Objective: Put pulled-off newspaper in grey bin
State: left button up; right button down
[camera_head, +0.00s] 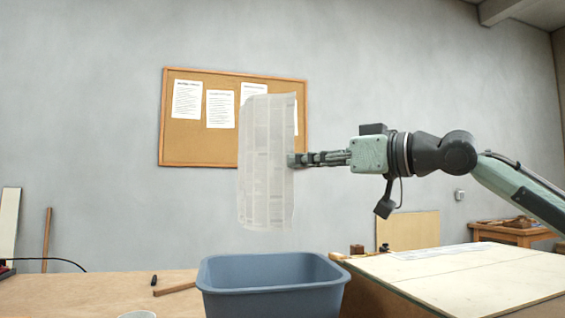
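The newspaper (265,180) is a pale, upright sheet with faint printed columns. It hangs in the air above the grey bin and covers part of the cork board behind it. My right gripper (296,160) comes in from the right and is shut on the newspaper's right edge. The grey bin (272,288), blue-grey in colour, stands on the wooden bench below the sheet. The newspaper's lower edge is above the bin's rim, with a gap between them. The bin's floor is hidden. My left gripper is not in view.
A wooden bench (90,295) carries the bin, a short wooden stick (175,289), and a small dark item (154,280). A pale flat board (450,275) lies to the right of the bin. A white round rim (138,314) shows at the bottom edge.

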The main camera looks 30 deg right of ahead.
pick_arm(q)
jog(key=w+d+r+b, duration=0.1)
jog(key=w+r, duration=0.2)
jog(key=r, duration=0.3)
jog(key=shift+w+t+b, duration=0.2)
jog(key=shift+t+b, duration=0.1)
jog(key=shift+b, duration=0.05)
pick_arm(e)
notch_tip(320, 180, down, 12)
jog(key=shift+s, duration=0.15)
jog(key=c, duration=1.6)
grip_release()
jog(key=shift+c, duration=0.2)
notch_tip(320, 180, up, 10)
